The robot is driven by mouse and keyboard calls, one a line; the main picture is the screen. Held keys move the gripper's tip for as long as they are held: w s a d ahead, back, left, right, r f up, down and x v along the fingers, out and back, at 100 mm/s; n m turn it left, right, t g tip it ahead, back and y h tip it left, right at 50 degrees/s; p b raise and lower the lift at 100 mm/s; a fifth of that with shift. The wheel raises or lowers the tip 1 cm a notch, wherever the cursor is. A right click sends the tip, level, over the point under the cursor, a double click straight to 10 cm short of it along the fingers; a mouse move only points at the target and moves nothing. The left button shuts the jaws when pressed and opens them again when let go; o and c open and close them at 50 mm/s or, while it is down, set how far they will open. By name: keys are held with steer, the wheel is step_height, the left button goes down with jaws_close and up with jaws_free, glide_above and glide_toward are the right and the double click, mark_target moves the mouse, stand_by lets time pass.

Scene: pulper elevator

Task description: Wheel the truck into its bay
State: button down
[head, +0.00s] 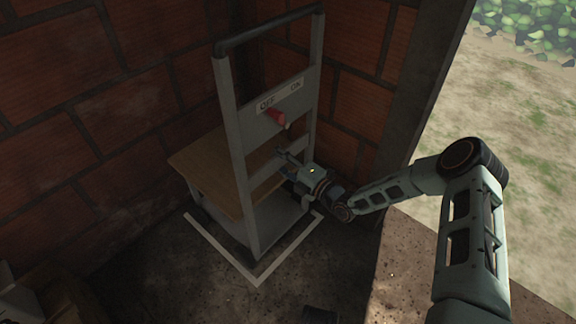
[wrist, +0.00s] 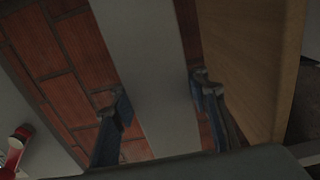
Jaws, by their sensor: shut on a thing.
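The truck (head: 228,110) is a grey upright frame with a dark top handle and a wooden deck (head: 205,163) behind it. It stands upright in the brick corner. The bay shows as a white line (head: 225,256) on the floor along the truck's near sides; the truck's base is inside the visible line, and the far sides are hidden. My gripper (head: 284,161) is at the frame's lower crossbar. In the wrist view its fingers (wrist: 158,102) lie on both sides of a grey bar (wrist: 150,50), shut on it. The deck also shows there (wrist: 250,60).
A red lever (head: 276,117) sits on the truck's OFF/ON plate (head: 281,95). Brick walls (head: 60,90) stand close behind and left. A pale ledge (head: 415,265) is at the right front, and a dark object (head: 319,315) lies at the bottom edge. Open ground (head: 520,120) is outside right.

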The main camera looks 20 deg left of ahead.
steer(key=shift+s+f, duration=0.1)
steer(key=shift+f, duration=0.5)
steer(key=shift+r, duration=0.2)
steer(key=c, duration=1.5)
jaws_free()
steer(key=o, duration=0.5)
steer(key=shift+r, duration=0.15)
steer(key=shift+r, duration=0.15)
steer(key=shift+p, duration=0.3)
